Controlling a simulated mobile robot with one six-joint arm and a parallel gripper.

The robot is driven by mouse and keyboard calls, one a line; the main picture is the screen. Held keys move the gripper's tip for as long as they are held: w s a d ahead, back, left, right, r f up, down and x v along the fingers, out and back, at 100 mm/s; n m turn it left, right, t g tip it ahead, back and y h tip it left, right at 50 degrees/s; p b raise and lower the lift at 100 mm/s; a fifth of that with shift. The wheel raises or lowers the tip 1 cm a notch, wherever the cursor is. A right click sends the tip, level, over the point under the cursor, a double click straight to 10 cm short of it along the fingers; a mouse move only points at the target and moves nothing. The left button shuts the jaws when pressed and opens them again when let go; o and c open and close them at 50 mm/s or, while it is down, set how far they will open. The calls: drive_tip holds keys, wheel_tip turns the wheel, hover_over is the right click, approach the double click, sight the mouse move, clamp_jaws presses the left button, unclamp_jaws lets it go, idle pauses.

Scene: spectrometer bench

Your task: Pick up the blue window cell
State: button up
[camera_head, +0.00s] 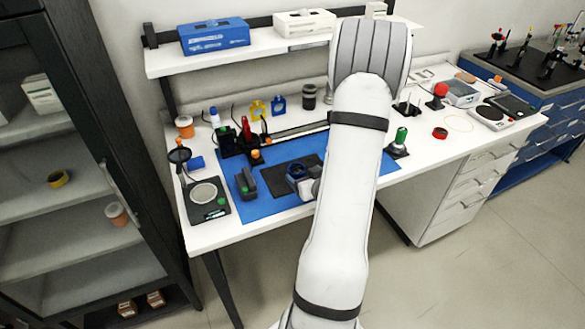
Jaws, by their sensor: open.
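A small upright blue piece with a round opening (279,105) stands at the back of the white bench, below the shelf. It looks like the blue window cell. A similar yellow piece (257,109) stands just left of it. My arm rises through the middle of the view and covers part of the bench.
A blue mat (286,205) with a dark pad covers the bench middle. A small scale (206,200) is at the left, and a dark block (246,181) stands on the mat. The shelf (220,61) holds a blue box (214,36). A dark cabinet (130,150) borders the left.

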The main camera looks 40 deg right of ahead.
sight(295, 167)
drive_tip(key=shift+p+x, duration=0.3)
drive_tip(key=shift+x, duration=0.8)
drive_tip(key=shift+s+d+f+p+x, duration=0.15)
drive_tip(key=shift+p+x, duration=0.25)
drive_tip(key=shift+x, duration=0.5)
drive_tip(key=shift+s+d+f+p+x, duration=0.15)
drive_tip(key=shift+p+x, duration=0.2)
drive_tip(key=shift+x, duration=0.55)
drive_tip(key=shift+f+p+x, duration=0.2)
drive_tip(key=shift+p+x, duration=0.2)
drive_tip(key=shift+x, duration=0.55)
drive_tip(key=c, duration=1.2)
drive_tip(key=shift+r, duration=0.15)
wheel_tip(295, 167, up, 10)
drive_tip(key=b, duration=0.1)
drive_tip(key=shift+b, duration=0.4)
